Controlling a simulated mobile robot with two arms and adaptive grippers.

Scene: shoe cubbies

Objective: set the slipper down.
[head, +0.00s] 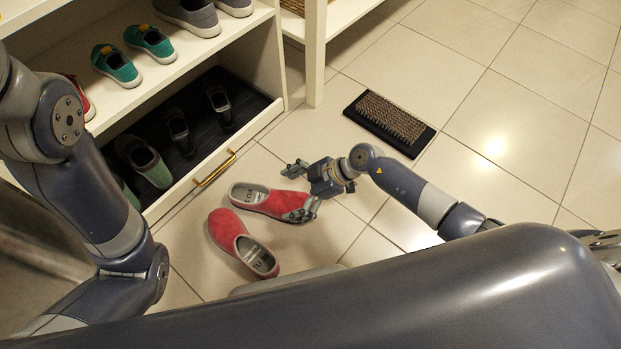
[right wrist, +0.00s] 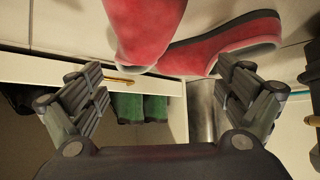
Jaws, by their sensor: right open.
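Two red slippers lie on the tiled floor in front of the shoe cubby. The upper red slipper (head: 262,198) lies nearly level across the head view, its toe to the right; the lower red slipper (head: 226,230) lies slantwise with its heel toward me. Both look upright on their soles. My right gripper (head: 298,190) is open at the toe of the upper slipper, one finger beyond it and one overlapping the toe in the picture. The right wrist view shows red slipper (right wrist: 145,28) surfaces past the spread, empty fingers (right wrist: 158,72). My left gripper is out of view.
The cubby's open drawer (head: 212,170) has a brass handle and holds green and dark shoes. Teal shoes (head: 150,42) and grey shoes (head: 190,15) stand on the shelves above. A brush mat (head: 390,122) lies on the right. Floor beyond it is clear.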

